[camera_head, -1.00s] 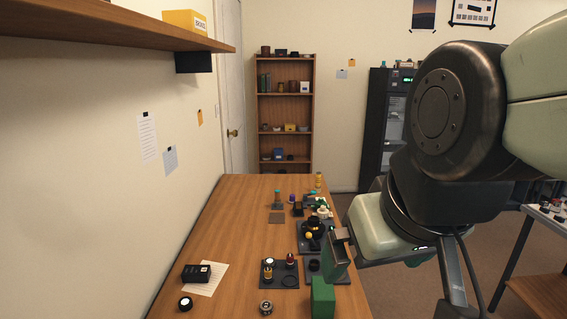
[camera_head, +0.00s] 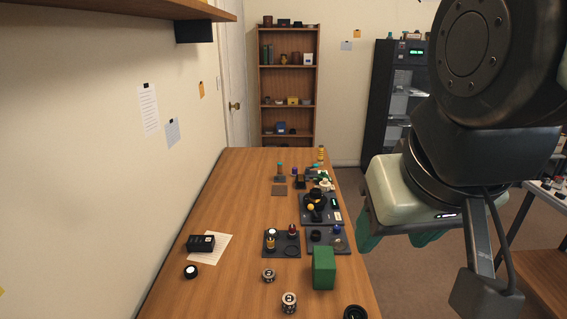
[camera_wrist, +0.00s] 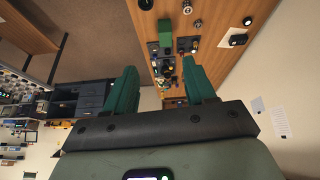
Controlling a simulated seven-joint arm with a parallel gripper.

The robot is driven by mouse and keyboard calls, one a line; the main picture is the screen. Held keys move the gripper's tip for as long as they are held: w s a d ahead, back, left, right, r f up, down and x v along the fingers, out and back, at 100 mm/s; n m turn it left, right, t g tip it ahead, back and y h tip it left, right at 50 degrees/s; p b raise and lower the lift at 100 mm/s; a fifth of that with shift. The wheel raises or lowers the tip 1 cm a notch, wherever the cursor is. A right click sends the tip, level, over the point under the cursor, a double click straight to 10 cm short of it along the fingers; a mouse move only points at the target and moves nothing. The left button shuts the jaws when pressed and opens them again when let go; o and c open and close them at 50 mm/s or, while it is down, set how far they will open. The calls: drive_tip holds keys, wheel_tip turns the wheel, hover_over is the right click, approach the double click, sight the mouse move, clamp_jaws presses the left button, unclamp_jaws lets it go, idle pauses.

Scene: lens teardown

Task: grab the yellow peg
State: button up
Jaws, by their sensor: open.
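A small yellow peg-like piece (camera_head: 270,243) stands upright in the dark square tray (camera_head: 268,254) on the left of the table's middle. A red-topped piece (camera_head: 292,230) and a white-topped piece (camera_head: 272,233) stand by it. Another yellow knob (camera_head: 310,207) shows on the black device further back; I cannot tell for sure which is the peg. My gripper (camera_head: 400,240) hangs beyond the table's right edge, well apart from the tray. Its green fingers are open and empty, also in the wrist view (camera_wrist: 160,85), where the peg is too small to make out.
A tall green block (camera_head: 323,268) stands near the tray, by the right edge. A second dark tray (camera_head: 342,246) lies behind it. Several small round parts stand in front, and a black box (camera_head: 201,243) lies on paper at left. The left-centre of the table is free.

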sight(269, 242)
drive_tip(key=w+f+n+g+h, duration=0.1)
drive_tip(key=w+f+n+h, duration=0.5)
drive_tip(key=w, duration=0.7)
drive_tip(key=w+f+n+h, duration=0.4)
drive_tip(key=w+f+n, duration=0.3)
drive_tip(key=w, duration=0.7)
drive_tip(key=w+a+f+n+t+h, duration=0.2)
drive_tip(key=w+a+f+n+t, duration=0.4)
drive_tip(key=w+a+f+n, duration=0.4)
drive_tip(key=a+f+n+t+y, duration=0.1)
drive_tip(key=a+f+n+t, duration=0.1)
drive_tip(key=f, duration=0.4)
drive_tip(key=a+f+n+t+y, duration=0.2)
drive_tip(key=a+f+n, duration=0.1)
drive_tip(key=f, duration=0.3)
drive_tip(key=a+f+n+t+y, duration=0.2)
drive_tip(key=a+f, duration=0.2)
drive_tip(key=f, duration=0.2)
drive_tip(key=shift+w+a+f+n, duration=0.15)
drive_tip(key=shift+f+n, duration=0.2)
drive_tip(key=shift+n, duration=0.05)
drive_tip(key=shift+x, duration=3.75)
drive_tip(key=shift+a+f, duration=0.1)
drive_tip(key=c, duration=1)
